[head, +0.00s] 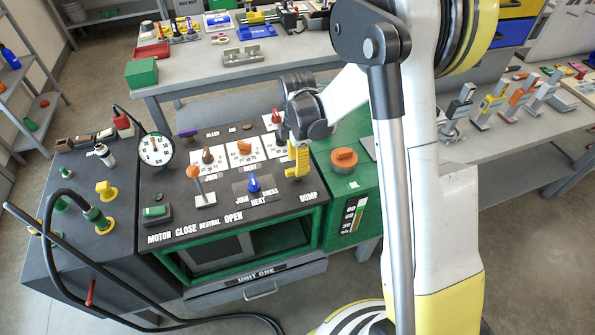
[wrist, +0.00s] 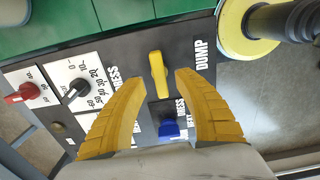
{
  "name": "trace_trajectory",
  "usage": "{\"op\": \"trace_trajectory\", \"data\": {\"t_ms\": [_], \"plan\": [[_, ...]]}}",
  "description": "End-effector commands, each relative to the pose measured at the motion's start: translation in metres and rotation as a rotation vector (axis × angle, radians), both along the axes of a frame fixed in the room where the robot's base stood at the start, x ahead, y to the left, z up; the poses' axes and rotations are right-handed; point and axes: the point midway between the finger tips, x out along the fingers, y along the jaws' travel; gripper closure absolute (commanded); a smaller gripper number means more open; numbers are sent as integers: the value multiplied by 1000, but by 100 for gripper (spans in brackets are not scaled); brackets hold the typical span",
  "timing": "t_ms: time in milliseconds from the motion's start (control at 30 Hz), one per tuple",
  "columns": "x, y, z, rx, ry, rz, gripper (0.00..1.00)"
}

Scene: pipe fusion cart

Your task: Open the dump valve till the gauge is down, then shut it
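The dump valve's yellow handle (wrist: 157,66) lies beside the white DUMP lettering in the wrist view. My gripper (wrist: 161,78) is open, with one yellow finger on each side of the handle's near end in the picture. Neither finger visibly touches it, and the height gap cannot be judged. In the head view my gripper (head: 300,160) points down at the panel's right side above DUMP, largely hiding the handle. The round white gauge (head: 155,149) stands at the panel's left; its needle reading is too small to tell.
A blue JOIN/HEAT/DRESS selector (head: 254,184) sits close to the valve and shows between my fingers' lower parts. An orange-topped lever (head: 194,174) stands left of it. A green tank with an orange cap (head: 344,158) is on the right. A black hose (head: 62,285) loops at left.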

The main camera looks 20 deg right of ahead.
Motion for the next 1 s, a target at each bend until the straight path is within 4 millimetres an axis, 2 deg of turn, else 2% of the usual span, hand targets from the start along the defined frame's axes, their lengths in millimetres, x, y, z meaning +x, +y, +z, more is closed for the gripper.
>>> {"op": "trace_trajectory", "data": {"t_ms": [33,200,533,567,600,667,1000], "plan": [[0,0,-11,0,0,0,62],[0,0,-26,0,0,-1,62],[0,0,-28,0,0,-1,62],[0,0,-28,0,0,-1,69],[0,0,-28,0,0,-1,82],[0,0,-28,0,0,-1,100],[0,0,-28,0,0,-8,100]]}}
